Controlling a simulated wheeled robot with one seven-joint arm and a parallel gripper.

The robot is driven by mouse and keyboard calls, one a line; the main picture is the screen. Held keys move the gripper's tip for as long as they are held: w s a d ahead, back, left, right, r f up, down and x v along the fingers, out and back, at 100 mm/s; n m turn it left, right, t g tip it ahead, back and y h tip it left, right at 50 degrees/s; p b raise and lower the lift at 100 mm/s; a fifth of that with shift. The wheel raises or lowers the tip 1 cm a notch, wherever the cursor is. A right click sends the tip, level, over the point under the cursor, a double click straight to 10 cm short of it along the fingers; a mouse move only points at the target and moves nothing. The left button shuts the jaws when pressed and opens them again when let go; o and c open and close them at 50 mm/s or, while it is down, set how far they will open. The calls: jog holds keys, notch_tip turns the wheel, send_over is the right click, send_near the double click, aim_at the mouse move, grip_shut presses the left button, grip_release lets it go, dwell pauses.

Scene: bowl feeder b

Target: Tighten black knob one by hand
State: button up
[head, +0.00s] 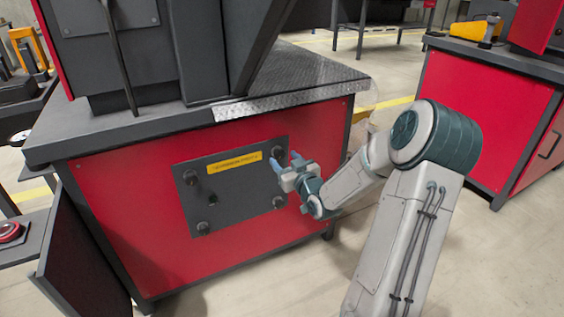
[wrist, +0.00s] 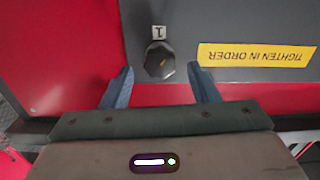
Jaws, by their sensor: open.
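Black knob one (wrist: 160,66) sits on the dark grey panel (wrist: 230,22), with a white tag marked 1 (wrist: 159,32) beside it in the wrist view. In the head view, it is the upper right knob (head: 278,151) of the panel (head: 240,200). My gripper (head: 286,160) is open in front of this knob, its blue fingers pointing at the panel. In the wrist view, the knob lies between the lines of the two fingers (wrist: 160,74), a little beyond their tips. I see no contact with the knob.
Other black knobs sit at the panel's upper left (head: 189,177), lower left (head: 203,228) and lower right (head: 278,202). A yellow label (head: 234,162) reads "TIGHTEN IN ORDER". The grey bench top (head: 330,75) overhangs the red cabinet front (head: 130,205). An open dark door (head: 75,255) stands at left.

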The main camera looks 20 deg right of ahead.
aim_at(279, 154)
jog(key=shift+w, duration=1.2)
jog(key=c, duration=1)
jog(key=shift+m, duration=0.3)
